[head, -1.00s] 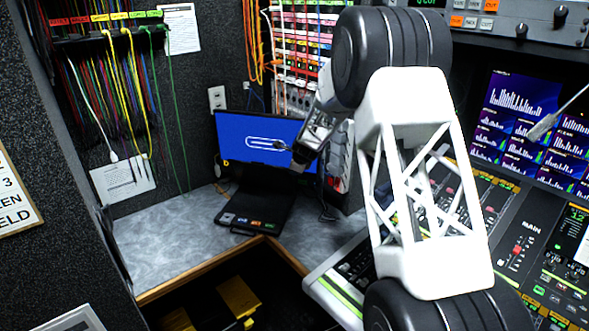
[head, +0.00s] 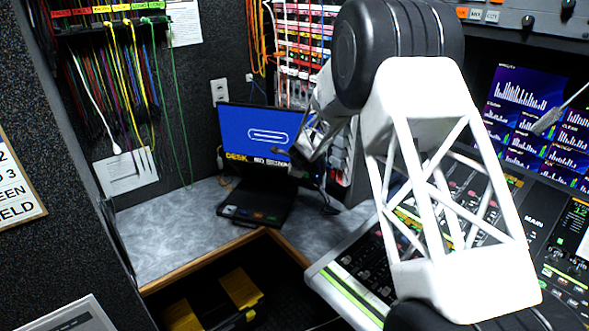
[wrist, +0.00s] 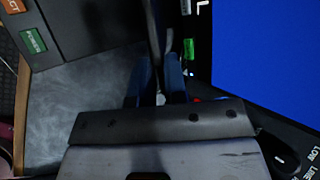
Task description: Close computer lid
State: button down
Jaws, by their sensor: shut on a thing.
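The computer is a black laptop standing open on the grey counter. Its lid (head: 262,134) is up, with a lit blue screen. The base (head: 256,203) lies flat with coloured keys along its front edge. My gripper (head: 303,155) is at the right edge of the lid, partly hidden by my own arm. In the wrist view my gripper (wrist: 160,78) has its blue fingers closed around the thin dark edge of the lid (wrist: 153,32). The blue screen is on the right there and the base on the left.
The grey counter (head: 175,225) is clear left of the laptop. A patch panel with hanging cables (head: 115,95) is on the left wall. A mixing console (head: 350,270) stands at the right, under my arm. Dark space with yellow items (head: 240,287) lies below the counter's wooden edge.

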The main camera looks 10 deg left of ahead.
jog(key=shift+s+a+f, duration=0.1)
jog(key=shift+s+a, duration=0.05)
jog(key=shift+s, duration=0.2)
dwell(0.3)
jog(key=c, duration=1.3)
grip_release()
jog(key=shift+f, duration=0.1)
jog(key=shift+s+d, duration=0.1)
jog(key=shift+d, duration=0.1)
jog(key=v, duration=0.7)
jog(key=shift+s+r, duration=0.2)
jog(key=shift+s, duration=0.1)
